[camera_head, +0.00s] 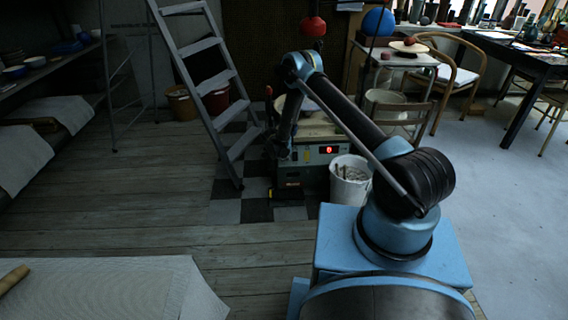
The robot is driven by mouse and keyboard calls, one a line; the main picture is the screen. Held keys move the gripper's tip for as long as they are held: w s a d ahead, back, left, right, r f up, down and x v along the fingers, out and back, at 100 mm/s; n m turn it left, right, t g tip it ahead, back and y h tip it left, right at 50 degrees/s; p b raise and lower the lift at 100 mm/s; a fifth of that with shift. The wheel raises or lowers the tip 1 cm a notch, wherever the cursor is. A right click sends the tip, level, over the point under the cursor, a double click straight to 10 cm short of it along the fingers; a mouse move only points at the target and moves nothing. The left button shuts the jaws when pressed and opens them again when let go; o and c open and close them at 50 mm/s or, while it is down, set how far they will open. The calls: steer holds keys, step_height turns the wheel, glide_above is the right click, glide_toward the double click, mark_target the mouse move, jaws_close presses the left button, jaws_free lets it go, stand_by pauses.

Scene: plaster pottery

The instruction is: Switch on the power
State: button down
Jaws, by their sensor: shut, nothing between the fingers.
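A boxy grey-green machine (312,172), which looks like a pottery wheel, stands on the floor in the middle. My arm reaches forward and bends down in front of the machine. My gripper (280,153) is small and dark at the machine's front left, left of the red spot. It is shut with nothing held. I cannot tell whether it touches the machine. My arm hides part of the machine's top.
A white bucket (350,181) stands close to the machine's right. A stepladder (208,85) stands to its left. A small table (412,62) and a wooden chair (462,65) are behind on the right. A pale-covered table (110,292) is at front left. The floor at left centre is clear.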

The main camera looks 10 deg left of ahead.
steer(key=shift+w+f, duration=0.15)
steer(key=shift+f, duration=0.5)
steer(key=shift+r, duration=1.1)
steer(key=shift+s, duration=0.2)
steer(key=s+r, duration=0.7)
steer(key=s, duration=0.3)
steer(key=shift+s+a+r, duration=0.15)
steer(key=shift+a+r, duration=0.15)
steer(key=shift+a, duration=0.1)
